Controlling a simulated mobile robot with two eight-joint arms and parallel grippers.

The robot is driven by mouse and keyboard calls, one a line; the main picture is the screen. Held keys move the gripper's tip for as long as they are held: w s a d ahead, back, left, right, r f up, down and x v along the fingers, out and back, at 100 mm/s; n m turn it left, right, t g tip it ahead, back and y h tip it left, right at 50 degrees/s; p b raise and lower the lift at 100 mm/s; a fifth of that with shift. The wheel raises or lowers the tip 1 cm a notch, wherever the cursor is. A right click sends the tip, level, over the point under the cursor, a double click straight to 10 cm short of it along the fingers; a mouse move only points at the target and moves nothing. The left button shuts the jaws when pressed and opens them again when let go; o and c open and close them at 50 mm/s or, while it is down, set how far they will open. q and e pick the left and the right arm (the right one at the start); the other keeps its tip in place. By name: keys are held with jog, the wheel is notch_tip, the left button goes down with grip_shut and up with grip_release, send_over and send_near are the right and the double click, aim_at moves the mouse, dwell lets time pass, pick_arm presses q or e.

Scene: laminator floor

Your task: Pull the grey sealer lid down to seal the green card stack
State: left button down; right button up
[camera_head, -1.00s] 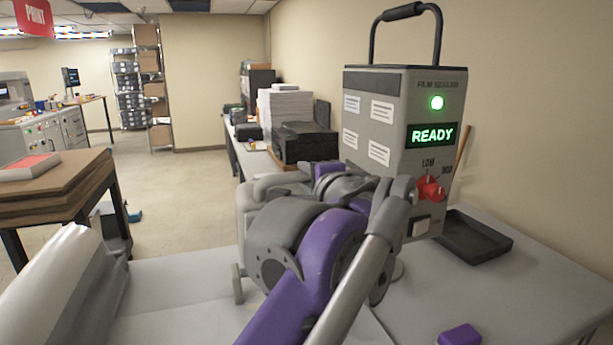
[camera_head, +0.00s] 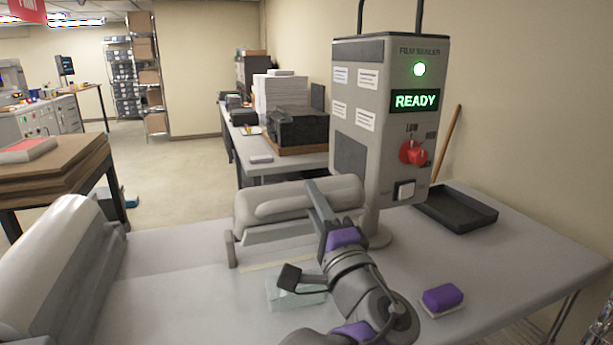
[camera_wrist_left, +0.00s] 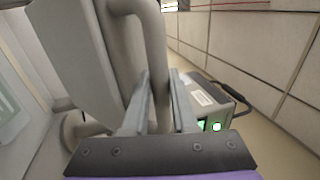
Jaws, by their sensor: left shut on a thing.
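The grey film sealer (camera_head: 352,85) stands on the table with a green lamp and READY on its display. Its rounded grey lid (camera_head: 265,208) sticks out to the left, above the table top. My left gripper (camera_head: 317,198) reaches it from the front. In the left wrist view its two fingers (camera_wrist_left: 161,90) are shut on the lid's grey tubular handle (camera_wrist_left: 154,45). The pale green card stack (camera_head: 282,296) lies on the table in front of the lid, partly hidden by my left arm. My right gripper is not in view.
A black tray (camera_head: 457,212) lies right of the sealer. A purple-topped block (camera_head: 442,298) is near the front right. The table (camera_head: 170,275) is clear between the roll and the lid.

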pick_arm(q)
jog(key=shift+t, duration=0.6)
jog(key=s+f+b, duration=0.2)
jog(key=f, duration=0.4)
jog(key=s+d+f+b, duration=0.1)
jog(key=s+f+b, duration=0.1)
jog(key=f, duration=0.5)
jog(key=s+d+f+b, duration=0.1)
jog(key=s+f+b, duration=0.2)
jog(key=f, duration=0.3)
jog(key=shift+s+d+f, duration=0.2)
jog(key=shift+s+f, duration=0.05)
jog(key=shift+f, duration=0.15)
jog(key=shift+f+b, duration=0.35)
jog(key=shift+f, duration=0.7)
jog(key=c, duration=1)
grip_release()
